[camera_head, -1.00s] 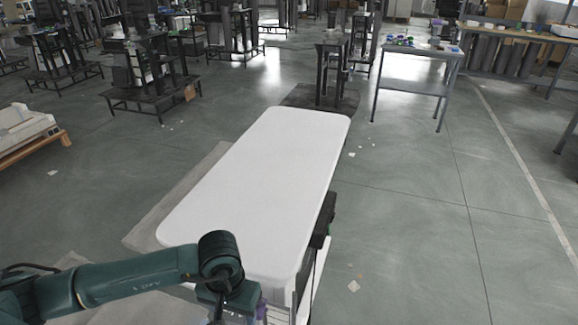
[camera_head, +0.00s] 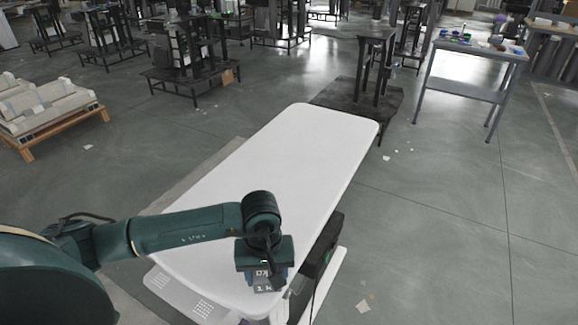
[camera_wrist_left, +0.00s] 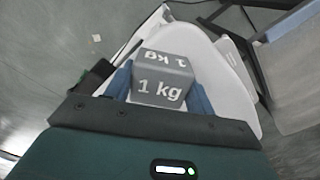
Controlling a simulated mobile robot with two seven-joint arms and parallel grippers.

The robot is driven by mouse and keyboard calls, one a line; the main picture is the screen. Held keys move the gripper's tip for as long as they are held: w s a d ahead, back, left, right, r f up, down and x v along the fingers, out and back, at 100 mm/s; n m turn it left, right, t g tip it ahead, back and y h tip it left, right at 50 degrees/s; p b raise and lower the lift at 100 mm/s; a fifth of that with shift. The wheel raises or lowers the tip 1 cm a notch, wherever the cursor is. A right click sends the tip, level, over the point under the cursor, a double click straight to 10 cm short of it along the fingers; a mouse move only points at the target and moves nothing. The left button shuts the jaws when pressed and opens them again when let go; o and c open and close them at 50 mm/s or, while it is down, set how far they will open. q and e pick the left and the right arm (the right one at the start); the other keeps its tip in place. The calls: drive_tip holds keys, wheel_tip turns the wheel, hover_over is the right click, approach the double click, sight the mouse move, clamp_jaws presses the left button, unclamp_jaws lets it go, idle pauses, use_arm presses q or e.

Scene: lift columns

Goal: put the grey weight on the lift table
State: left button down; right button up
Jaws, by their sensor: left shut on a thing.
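The lift table (camera_head: 290,165) has a long, bare white top with rounded corners, reaching away from me in the head view. My left gripper (camera_head: 266,280) hangs over its near end and is shut on the grey weight (camera_head: 266,287). In the left wrist view the grey weight (camera_wrist_left: 160,88), marked "1 kg", sits between the two blue fingers of my left gripper (camera_wrist_left: 160,92). Part of the white top (camera_wrist_left: 218,62) shows behind it. I cannot tell how high the weight is above the top. My right gripper is not in view.
A grey workbench (camera_head: 470,75) with small items stands at the back right. A dark stand (camera_head: 372,70) on a dark base is just beyond the table's far end. A loaded wooden pallet (camera_head: 50,120) lies at the left. The floor on the right is mostly clear.

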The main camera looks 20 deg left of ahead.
use_arm(q)
drive_tip(key=w+a+n, duration=0.1)
drive_tip(key=n, duration=0.3)
drive_tip(key=w+a+r+n, duration=0.1)
drive_tip(key=w+n, duration=0.1)
drive_tip(key=n, duration=0.2)
drive_tip(key=w+a+r+n+b, duration=0.1)
drive_tip(key=w+n, duration=0.1)
drive_tip(key=n, duration=0.3)
drive_tip(key=shift+w+a+r, duration=0.2)
drive_tip(key=w+a+r+n+b, duration=0.1)
drive_tip(key=w+a+r+n, duration=0.15)
drive_tip(key=n, duration=1.05)
drive_tip(key=w+a+r+n+b, duration=0.1)
drive_tip(key=w+a+r+n, duration=0.2)
drive_tip(key=n, duration=0.9)
drive_tip(key=f, duration=0.3)
drive_tip(key=w+f, duration=0.1)
drive_tip(key=f, duration=0.1)
drive_tip(key=shift+a+f+p, duration=0.2)
drive_tip(key=shift+f+p, duration=0.05)
drive_tip(key=shift+p, duration=0.1)
drive_tip(key=shift+f, duration=2.2)
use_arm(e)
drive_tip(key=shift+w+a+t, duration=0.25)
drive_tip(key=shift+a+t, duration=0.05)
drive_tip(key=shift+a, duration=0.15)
